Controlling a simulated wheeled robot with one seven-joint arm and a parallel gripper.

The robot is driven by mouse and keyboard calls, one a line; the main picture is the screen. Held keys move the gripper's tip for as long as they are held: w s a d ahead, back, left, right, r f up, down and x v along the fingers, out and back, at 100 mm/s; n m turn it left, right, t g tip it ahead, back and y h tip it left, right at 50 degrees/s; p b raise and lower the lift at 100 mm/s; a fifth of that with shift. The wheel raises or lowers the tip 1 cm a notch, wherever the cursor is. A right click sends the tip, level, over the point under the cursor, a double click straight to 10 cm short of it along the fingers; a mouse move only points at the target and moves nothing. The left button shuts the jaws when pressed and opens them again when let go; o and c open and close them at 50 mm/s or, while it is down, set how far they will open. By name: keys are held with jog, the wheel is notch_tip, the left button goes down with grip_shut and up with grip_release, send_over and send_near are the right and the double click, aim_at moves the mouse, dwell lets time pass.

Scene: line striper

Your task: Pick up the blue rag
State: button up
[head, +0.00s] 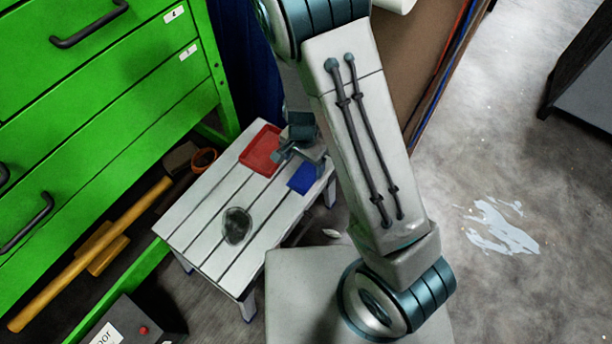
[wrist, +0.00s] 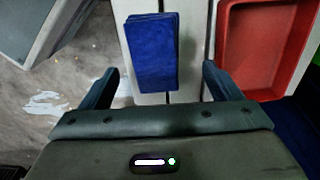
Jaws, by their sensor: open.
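The blue rag (head: 302,179) lies folded and flat on a small white slatted table (head: 190,218), near its right edge in the head view. In the wrist view the rag (wrist: 152,50) is a blue rectangle ahead of my gripper (wrist: 160,86), roughly between the lines of the two fingers. My gripper (head: 300,157) is open and empty, close above the table beside the rag in the head view. The height between fingers and rag is hard to judge.
A red tray (head: 262,150) sits on the table next to the rag, and its rim also shows in the wrist view (wrist: 223,60). A dark round object (head: 236,226) lies on the table's near part. A green drawer cabinet (head: 110,90) stands at the left.

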aim_at(306, 173)
jog(key=f, duration=0.1)
jog(key=f+b, duration=0.1)
jog(key=f, duration=0.1)
jog(key=f+b, duration=0.1)
jog(key=shift+d+f, duration=0.3)
jog(key=c, duration=1.1)
jog(key=shift+r, duration=0.15)
jog(key=shift+r, duration=0.5)
notch_tip(306, 173, up, 4)
jog(key=p, duration=0.2)
jog(key=shift+f+p, duration=0.2)
jog(key=shift+p, duration=0.1)
jog(key=shift+s+d+r+p, duration=0.45)
jog(key=shift+s+d+r, duration=0.45)
jog(key=shift+d, duration=0.9)
jog(key=shift+s+d+r+p, duration=0.4)
jog(key=shift+s+d+r, duration=0.25)
jog(key=shift+d+r, duration=0.85)
jog(key=shift+s+d+r+p, duration=0.45)
jog(key=shift+s+d+r, duration=0.3)
jog(key=shift+d, duration=1.35)
